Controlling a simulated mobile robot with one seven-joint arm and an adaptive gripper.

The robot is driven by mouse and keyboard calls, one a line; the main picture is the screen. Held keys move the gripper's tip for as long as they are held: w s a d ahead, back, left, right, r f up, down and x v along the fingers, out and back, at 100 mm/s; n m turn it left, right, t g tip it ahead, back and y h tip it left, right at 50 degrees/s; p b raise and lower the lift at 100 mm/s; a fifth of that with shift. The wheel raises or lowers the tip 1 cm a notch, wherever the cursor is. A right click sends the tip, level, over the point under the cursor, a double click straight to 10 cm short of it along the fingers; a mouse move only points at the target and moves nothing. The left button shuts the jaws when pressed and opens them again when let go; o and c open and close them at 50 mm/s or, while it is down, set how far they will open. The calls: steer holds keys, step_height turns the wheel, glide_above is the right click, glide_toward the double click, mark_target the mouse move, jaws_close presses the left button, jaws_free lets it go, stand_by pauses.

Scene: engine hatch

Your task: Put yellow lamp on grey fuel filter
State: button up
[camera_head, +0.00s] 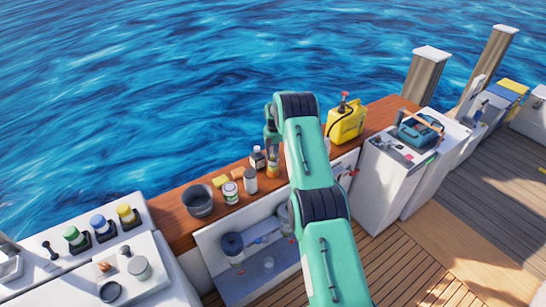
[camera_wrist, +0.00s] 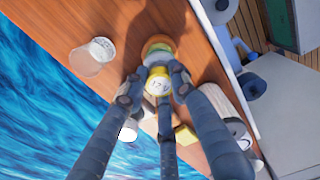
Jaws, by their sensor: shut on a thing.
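My gripper (camera_wrist: 158,82) is shut on a small round yellow cap (camera_wrist: 157,79) with dark lettering on its top. Below the cap, an orange and green body (camera_wrist: 158,48) shows, apparently a bottle; an orange bottle (camera_head: 273,166) also shows below my gripper in the head view. I cannot tell whether this is the yellow lamp. A yellow-topped cylinder (camera_head: 125,212) stands in a dark holder at left. A grey cylinder (camera_head: 139,267) sits on the white panel at lower left; I cannot tell whether it is the grey fuel filter. My fingertips are largely hidden in the head view.
A dark pot (camera_head: 198,201), a can (camera_head: 230,193), a grey cylinder (camera_head: 250,181) and a dark bottle (camera_head: 258,160) crowd the wooden counter. A yellow jerrycan (camera_head: 345,122) stands at right. An open hatch recess (camera_head: 245,285) lies below the counter. Water is behind.

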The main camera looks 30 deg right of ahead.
mark_target(273, 156)
steer(key=shift+f, duration=0.15)
steer(key=o, duration=1.1)
steer(key=shift+c, duration=0.2)
step_height(273, 156, up, 12)
steer(key=shift+r+b, duration=0.2)
steer(key=shift+b, duration=0.25)
